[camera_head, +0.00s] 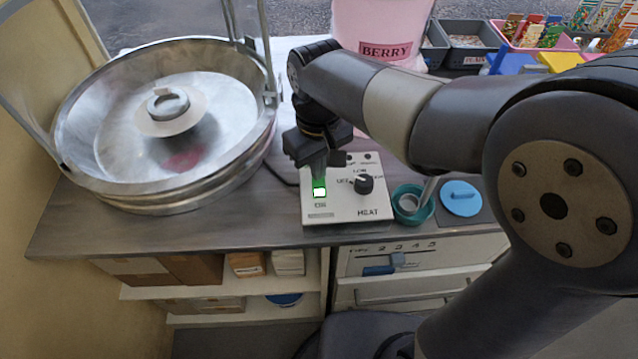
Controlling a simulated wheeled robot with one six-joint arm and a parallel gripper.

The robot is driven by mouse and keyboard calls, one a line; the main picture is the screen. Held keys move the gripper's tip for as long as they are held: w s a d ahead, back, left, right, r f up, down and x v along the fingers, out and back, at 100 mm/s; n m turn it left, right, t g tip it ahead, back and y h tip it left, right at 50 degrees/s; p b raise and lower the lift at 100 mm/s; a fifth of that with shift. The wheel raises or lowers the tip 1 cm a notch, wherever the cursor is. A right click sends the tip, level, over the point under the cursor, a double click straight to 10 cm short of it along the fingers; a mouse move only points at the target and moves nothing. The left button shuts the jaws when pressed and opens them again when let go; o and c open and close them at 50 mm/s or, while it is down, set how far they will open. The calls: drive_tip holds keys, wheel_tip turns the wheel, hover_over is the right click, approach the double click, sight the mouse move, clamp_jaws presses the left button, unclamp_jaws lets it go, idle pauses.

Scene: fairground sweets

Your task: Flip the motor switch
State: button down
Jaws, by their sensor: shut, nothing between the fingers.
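The control box (341,209) is a pale panel on the counter, with a black knob (364,184) marked with heat settings and the word HEAT at its lower right. My gripper hides the panel's upper left part.
A large metal cotton candy bowl (88,112) with a central spinner head stands left of the box. A teal cup (414,212) and a blue lid (460,198) lie right of it. The counter's front edge is close.

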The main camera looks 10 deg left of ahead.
drive_tip(key=shift+f+b, duration=0.5)
drive_tip(key=shift+f, duration=0.35)
drive_tip(key=shift+r, duration=0.1)
wheel_tip(320, 180, up, 7)
drive_tip(key=p, duration=0.6)
drive_tip(key=shift+p, duration=0.35)
wheel_tip(320, 180, down, 7)
drive_tip(key=b, duration=0.6)
drive_tip(key=shift+b, duration=0.35)
drive_tip(key=shift+r, duration=0.1)
idle(0.3)
